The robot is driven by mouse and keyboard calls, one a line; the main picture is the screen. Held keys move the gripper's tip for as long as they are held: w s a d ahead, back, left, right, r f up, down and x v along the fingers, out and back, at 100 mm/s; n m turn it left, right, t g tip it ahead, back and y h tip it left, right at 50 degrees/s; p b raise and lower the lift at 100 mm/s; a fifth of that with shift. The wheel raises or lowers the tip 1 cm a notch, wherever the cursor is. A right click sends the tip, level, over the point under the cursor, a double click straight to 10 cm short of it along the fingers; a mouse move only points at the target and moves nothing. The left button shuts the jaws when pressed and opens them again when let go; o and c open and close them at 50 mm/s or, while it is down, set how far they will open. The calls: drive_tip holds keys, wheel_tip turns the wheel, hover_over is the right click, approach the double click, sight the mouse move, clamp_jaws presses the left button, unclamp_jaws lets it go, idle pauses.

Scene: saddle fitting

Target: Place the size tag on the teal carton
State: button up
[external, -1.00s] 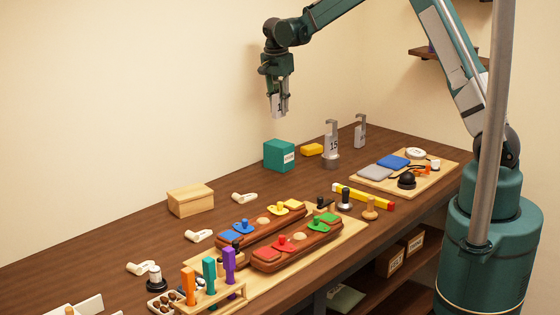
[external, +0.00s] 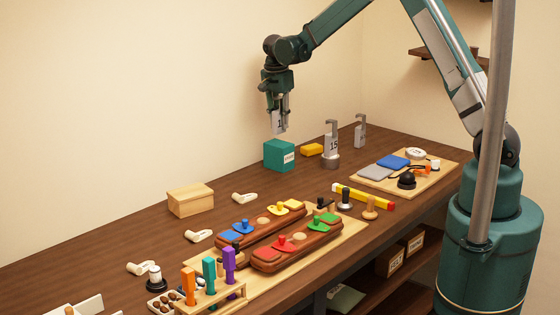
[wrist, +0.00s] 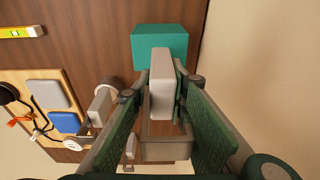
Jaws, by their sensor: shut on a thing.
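The size tag (external: 278,122) is a pale grey-white plate with a dark mark on its face. My gripper (external: 281,128) is shut on it, and the tag hangs upright between the fingers. The teal carton (external: 279,155) stands on the bench near the wall, with a white label on its side. The tag is just above the carton in the external view; a gap between them is hard to judge. In the wrist view the tag (wrist: 161,82) sits between the green finger pads, its end overlapping the near edge of the carton (wrist: 160,40).
Two more tags with hooks, one marked 15 (external: 331,144), stand farther right. A wooden box (external: 191,200) stands front left. A board with cloth pads (external: 375,172) is at the right.

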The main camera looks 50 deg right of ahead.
sight(278, 98)
drive_tip(key=shift+f, duration=1.85)
drive_tip(key=shift+f, duration=0.2)
drive_tip(key=o, duration=0.9)
drive_tip(key=shift+r, duration=0.25)
drive_tip(key=r, duration=0.4)
drive_tip(key=a+r, duration=0.1)
drive_tip(key=r, duration=0.6)
drive_tip(key=shift+s+a+r, duration=0.2)
drive_tip(key=shift+a+r, duration=0.2)
